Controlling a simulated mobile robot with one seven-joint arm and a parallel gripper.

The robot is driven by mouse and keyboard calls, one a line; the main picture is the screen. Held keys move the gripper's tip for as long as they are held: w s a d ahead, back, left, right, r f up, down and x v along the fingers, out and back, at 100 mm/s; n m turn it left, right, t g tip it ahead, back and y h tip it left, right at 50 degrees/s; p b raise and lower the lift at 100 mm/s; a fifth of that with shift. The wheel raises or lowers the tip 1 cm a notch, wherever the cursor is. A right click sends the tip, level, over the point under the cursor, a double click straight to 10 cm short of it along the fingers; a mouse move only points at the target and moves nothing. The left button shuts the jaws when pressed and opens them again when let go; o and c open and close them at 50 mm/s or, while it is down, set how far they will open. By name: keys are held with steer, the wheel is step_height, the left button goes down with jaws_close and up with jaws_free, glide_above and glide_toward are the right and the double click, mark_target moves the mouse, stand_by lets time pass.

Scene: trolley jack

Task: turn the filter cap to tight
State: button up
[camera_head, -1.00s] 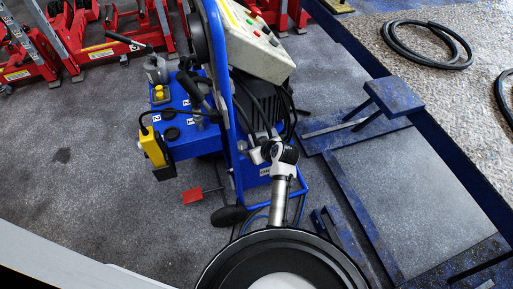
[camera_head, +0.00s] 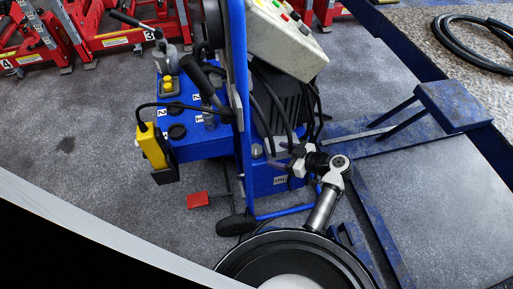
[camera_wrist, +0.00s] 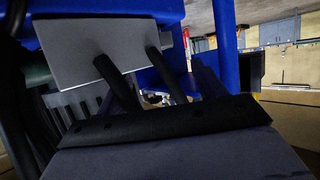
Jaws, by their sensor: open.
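My gripper (camera_head: 296,159) shows small in the head view, at the end of my arm beside the blue hydraulic unit (camera_head: 208,140). Its pale jaws are open and point left toward the unit. A grey round knob (camera_head: 257,151) sits on the unit just left of the jaws, apart from them. Two dark round caps (camera_head: 176,131) are on the unit's top, further left. I cannot tell for certain which of these is the filter cap.
Black hoses (camera_head: 275,115) and a blue upright frame (camera_head: 240,100) stand close to my gripper. A control box (camera_head: 285,45) overhangs above. A yellow box (camera_head: 152,147) hangs at the unit's left. A blue step (camera_head: 455,105) stands right. Grey floor lies open at left.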

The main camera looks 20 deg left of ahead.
steer(key=x, duration=1)
steer(key=shift+a+f+p, duration=0.2)
steer(key=shift+a+p, duration=0.05)
steer(key=shift+p, duration=0.1)
steer(key=c, duration=1)
steer(key=shift+o, duration=0.2)
steer(key=m+t+h, duration=0.1)
steer(key=m+t, duration=0.2)
steer(key=shift+t, duration=0.3)
steer(key=o, duration=1)
steer(key=shift+c, duration=0.2)
